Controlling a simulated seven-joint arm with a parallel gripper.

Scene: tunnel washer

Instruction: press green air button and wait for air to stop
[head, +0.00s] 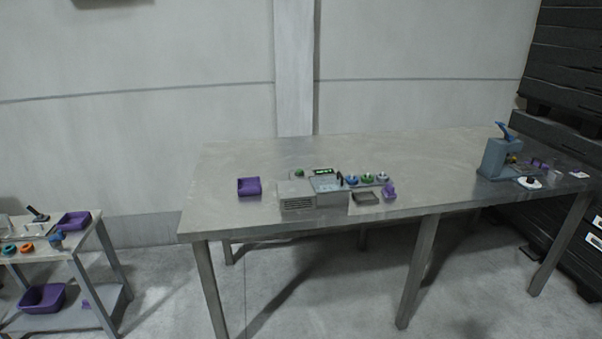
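A small tabletop machine (297,196) with a vented grey box, a pale clear-looking part and a flat tray section stands near the front edge of the metal table. A small green round part (300,173) shows at its back left; it may be the green air button, but it is too small to be sure. A dark display with green marks (323,172) sits just right of it. Whether air is running cannot be seen. My gripper is not in view.
A purple bin (249,187) lies left of the machine on the metal table (225,160). Several round cups, a dark tray (366,198) and a purple item (389,190) are at its right. A blue-grey press (497,157) stands far right. A cart (84,243) is at left.

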